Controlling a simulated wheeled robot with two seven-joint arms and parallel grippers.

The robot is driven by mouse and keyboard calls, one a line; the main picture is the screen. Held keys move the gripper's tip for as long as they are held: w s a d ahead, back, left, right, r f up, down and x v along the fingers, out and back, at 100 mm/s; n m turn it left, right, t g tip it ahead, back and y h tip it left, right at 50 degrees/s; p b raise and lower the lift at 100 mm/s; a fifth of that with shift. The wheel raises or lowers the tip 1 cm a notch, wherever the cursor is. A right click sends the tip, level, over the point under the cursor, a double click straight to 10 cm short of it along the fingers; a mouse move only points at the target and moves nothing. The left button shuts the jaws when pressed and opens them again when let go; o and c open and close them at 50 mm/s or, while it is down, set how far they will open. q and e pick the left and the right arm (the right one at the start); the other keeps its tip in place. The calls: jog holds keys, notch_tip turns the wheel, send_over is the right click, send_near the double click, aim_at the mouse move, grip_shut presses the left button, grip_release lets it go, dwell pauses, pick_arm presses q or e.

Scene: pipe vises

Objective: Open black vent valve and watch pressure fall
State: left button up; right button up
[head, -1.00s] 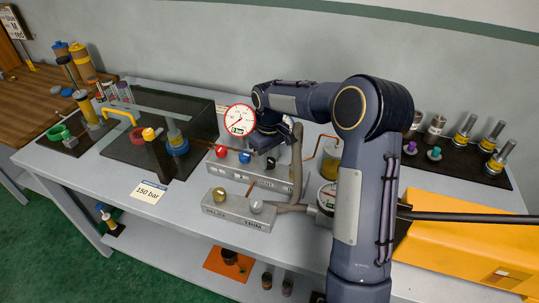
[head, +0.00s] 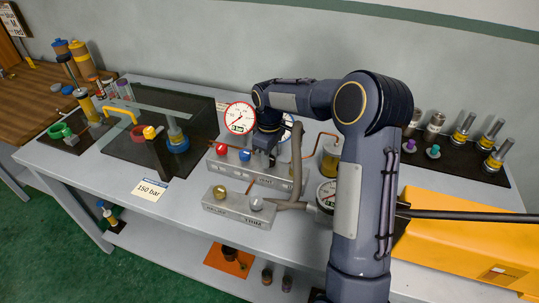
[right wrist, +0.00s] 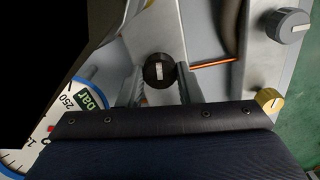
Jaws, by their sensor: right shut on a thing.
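The black vent valve knob (right wrist: 158,70) with a pale pointer mark shows in the right wrist view. My right gripper (right wrist: 160,84) has its two fingers around it, shut on it. In the head view the right gripper (head: 267,156) reaches down onto the grey valve block (head: 245,175), hiding most of the black knob. Red (head: 221,149) and blue (head: 245,155) knobs stand left of it on this block. A red-rimmed gauge (head: 239,118) stands behind. A blue-rimmed gauge (right wrist: 62,130) is partly hidden; its needle cannot be read. My left gripper is out of view.
A front block carries a gold knob (head: 220,192) and a silver knob (head: 256,204). A grey hose (head: 296,160) and a jar (head: 329,160) stand close to my right arm. A dark transparent guard (head: 130,140) is at left, an orange case (head: 460,255) at right.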

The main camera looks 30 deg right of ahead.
jog(key=o, duration=1)
jog(key=shift+r, duration=0.1)
notch_tip(320, 180, up, 7)
jog(key=shift+r, duration=0.35)
